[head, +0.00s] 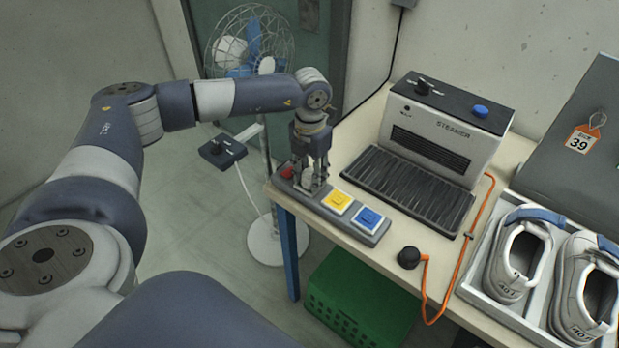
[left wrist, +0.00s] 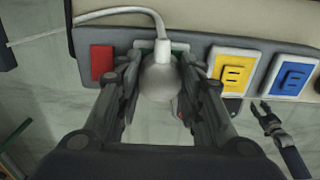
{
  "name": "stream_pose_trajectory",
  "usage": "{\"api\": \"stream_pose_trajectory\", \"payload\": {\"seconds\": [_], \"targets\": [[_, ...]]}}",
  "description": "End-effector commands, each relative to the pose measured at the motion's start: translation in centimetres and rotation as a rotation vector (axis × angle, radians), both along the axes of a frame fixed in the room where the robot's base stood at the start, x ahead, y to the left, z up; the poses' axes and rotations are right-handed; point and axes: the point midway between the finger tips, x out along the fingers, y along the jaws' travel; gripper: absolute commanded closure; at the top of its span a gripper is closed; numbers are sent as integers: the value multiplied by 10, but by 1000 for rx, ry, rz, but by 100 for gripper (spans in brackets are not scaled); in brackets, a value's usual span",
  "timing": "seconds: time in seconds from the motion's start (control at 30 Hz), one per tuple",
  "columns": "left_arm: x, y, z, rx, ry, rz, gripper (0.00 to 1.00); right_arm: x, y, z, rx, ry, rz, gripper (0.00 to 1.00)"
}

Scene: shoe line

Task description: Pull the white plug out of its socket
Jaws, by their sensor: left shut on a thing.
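The white plug (left wrist: 161,76) sits between the fingers of my left gripper (left wrist: 163,88) in the left wrist view. The gripper is shut on it. Its white cable (left wrist: 122,13) curves away to the left. Behind the plug a green socket face (left wrist: 146,45) shows in part on the grey power strip (left wrist: 187,43). How deep the plug sits is hidden. In the head view my left gripper (head: 312,182) points down over the strip (head: 369,234), and the plug is mostly hidden by its fingers. A small dark gripper (left wrist: 263,108), apparently my right one, shows low at the right.
The strip also has a red switch (left wrist: 102,62), a yellow plug (head: 337,201) and a blue plug (head: 368,219). A steamer (head: 440,137) stands behind. A black plug (head: 409,257) on an orange cable and a shoe tray (head: 502,312) are to the right.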

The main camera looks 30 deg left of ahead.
Motion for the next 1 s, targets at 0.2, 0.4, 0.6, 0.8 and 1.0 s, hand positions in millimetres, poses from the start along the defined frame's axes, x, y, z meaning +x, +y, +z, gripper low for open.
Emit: {"api": "stream_pose_trajectory", "payload": {"seconds": [0.2, 0.4, 0.6, 0.8, 1.0], "targets": [[0, 0, 6, 0, -1, 0, 100, 0, 0, 4, 0, 0, 0, 60], [0, 0, 15, 0, -1, 0, 100, 0, 0, 10, 0, 0, 0, 60], [0, 0, 22, 0, -1, 0, 100, 0, 0, 15, 0, 0, 0, 60], [0, 0, 30, 0, -1, 0, 100, 0, 0, 20, 0, 0, 0, 60], [0, 0, 38, 0, -1, 0, 100, 0, 0, 25, 0, 0, 0, 60]]}}
